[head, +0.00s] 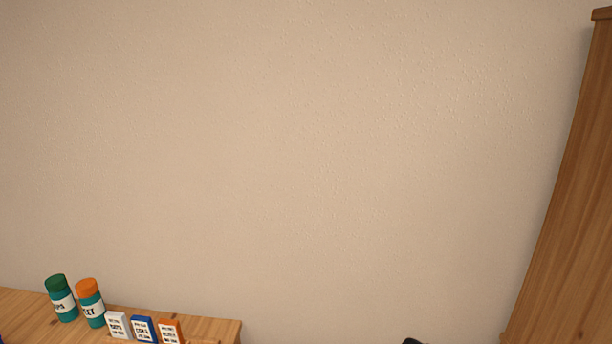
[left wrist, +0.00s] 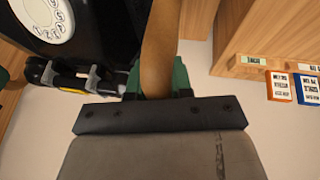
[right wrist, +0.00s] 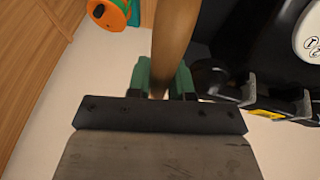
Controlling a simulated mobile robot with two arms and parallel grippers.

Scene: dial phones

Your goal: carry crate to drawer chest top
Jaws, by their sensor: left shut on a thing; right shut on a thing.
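The crate shows only as a wooden wall in the wrist views. My left gripper (left wrist: 158,84) is shut on one wooden wall (left wrist: 161,40), its green fingers on either side. My right gripper (right wrist: 165,82) is shut on another wooden wall (right wrist: 174,35) in the same way. A black dial phone (left wrist: 95,28) lies on the inner side of the held wall; black phone parts with a white dial (right wrist: 312,38) also show in the right wrist view. The crate's floor and the grippers are out of the head view. I cannot tell which furniture is the drawer chest.
A wooden top (head: 25,312) at lower left holds two teal bottles (head: 91,302) and several small boxes (head: 143,328). A tall wooden cabinet (head: 575,180) stands at right. Bare wall (head: 350,170) lies between. An orange and green item (right wrist: 110,14) shows in the right wrist view.

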